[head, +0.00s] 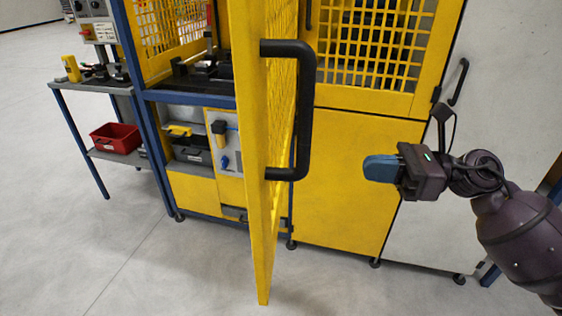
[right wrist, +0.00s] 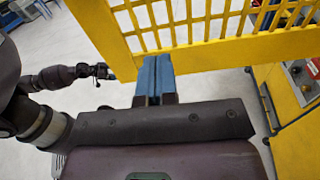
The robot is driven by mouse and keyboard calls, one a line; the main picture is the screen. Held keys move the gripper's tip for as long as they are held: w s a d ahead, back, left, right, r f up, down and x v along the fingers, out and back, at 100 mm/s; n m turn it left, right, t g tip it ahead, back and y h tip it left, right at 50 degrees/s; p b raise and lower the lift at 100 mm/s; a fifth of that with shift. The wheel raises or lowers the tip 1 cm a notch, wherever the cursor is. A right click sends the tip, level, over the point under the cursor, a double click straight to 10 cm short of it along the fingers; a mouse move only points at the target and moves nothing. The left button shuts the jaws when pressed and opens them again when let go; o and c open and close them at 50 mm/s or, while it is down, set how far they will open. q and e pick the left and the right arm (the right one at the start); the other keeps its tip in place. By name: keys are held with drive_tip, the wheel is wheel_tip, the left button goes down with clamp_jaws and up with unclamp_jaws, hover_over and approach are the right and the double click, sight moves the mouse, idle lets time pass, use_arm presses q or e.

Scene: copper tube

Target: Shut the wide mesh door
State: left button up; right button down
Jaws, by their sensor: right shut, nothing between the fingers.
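The wide mesh door (head: 256,200) stands open, swung out towards me and seen nearly edge-on in the head view. Its black bar handle (head: 305,110) is on the right-hand face. My right gripper (head: 380,168) is to the right of the door and handle, apart from the handle, with blue fingers shut and empty. In the right wrist view those fingers (right wrist: 155,78) point at the door's yellow lower frame (right wrist: 210,58); whether they touch it I cannot tell. My left gripper (right wrist: 103,71) shows small in the right wrist view, its jaws unclear; the head view does not show it.
The yellow machine enclosure (head: 345,190) stands behind the door, with another mesh panel (head: 370,45) at right. A side table (head: 60,86) with a red bin (head: 116,138) is at left. The floor (head: 150,270) in front is clear.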

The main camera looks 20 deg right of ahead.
sight(277, 163)
drive_tip(key=p+x, duration=0.2)
drive_tip(key=x, duration=1.2)
drive_tip(key=shift+s, duration=0.1)
drive_tip(key=shift+a, duration=0.1)
